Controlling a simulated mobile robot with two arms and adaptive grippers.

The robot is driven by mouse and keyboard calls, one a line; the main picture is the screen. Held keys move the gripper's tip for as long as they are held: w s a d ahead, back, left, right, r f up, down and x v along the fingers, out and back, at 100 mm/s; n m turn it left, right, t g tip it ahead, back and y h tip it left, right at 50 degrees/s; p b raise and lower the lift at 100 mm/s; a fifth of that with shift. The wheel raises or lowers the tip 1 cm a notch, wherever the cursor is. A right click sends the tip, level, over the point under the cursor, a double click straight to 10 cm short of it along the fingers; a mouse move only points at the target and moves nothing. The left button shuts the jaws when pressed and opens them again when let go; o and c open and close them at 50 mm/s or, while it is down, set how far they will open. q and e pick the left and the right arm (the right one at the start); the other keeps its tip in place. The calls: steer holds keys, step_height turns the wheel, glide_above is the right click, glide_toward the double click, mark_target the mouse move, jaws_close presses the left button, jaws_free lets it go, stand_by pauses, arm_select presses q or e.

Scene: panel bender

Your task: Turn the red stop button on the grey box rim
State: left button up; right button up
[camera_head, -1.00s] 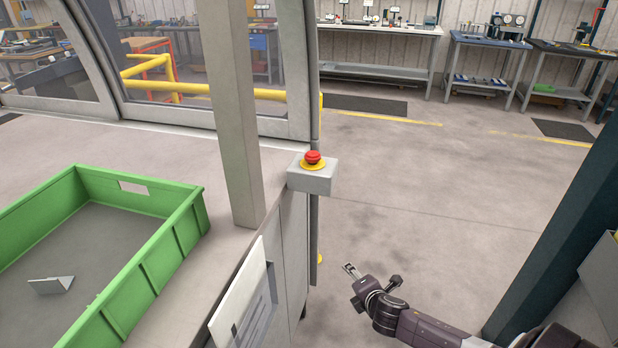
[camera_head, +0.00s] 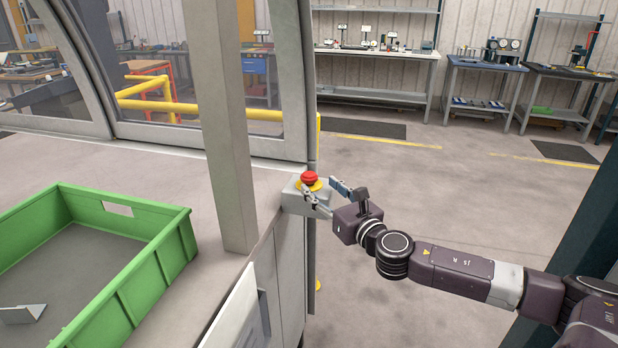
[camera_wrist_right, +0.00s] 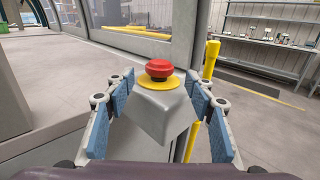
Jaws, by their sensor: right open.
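The red stop button (camera_head: 309,178) sits on a yellow disc on top of a small grey box (camera_head: 292,198) at the machine's corner. In the right wrist view the red button (camera_wrist_right: 159,68) stands upright, centred between the fingers and a little beyond them. My right gripper (camera_head: 322,193) is open, with its blue-padded fingers (camera_wrist_right: 161,98) spread to either side of the box. I see no clear contact between the fingers and the button. My left gripper is not in view.
A grey post (camera_head: 224,130) rises left of the box. A green crate (camera_head: 150,270) with a bent metal piece (camera_head: 22,314) stands on the grey surface. The floor to the right is clear up to the far workbenches (camera_head: 375,95).

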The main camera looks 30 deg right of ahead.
mark_target(314, 181)
steer(key=w+p, duration=0.1)
steer(key=w, duration=0.4)
steer(key=shift+w+d, duration=0.1)
steer(key=shift+d, duration=0.1)
steer(key=shift+w, duration=0.75)
steer(key=c, duration=1.2)
steer(key=shift+p, duration=0.35)
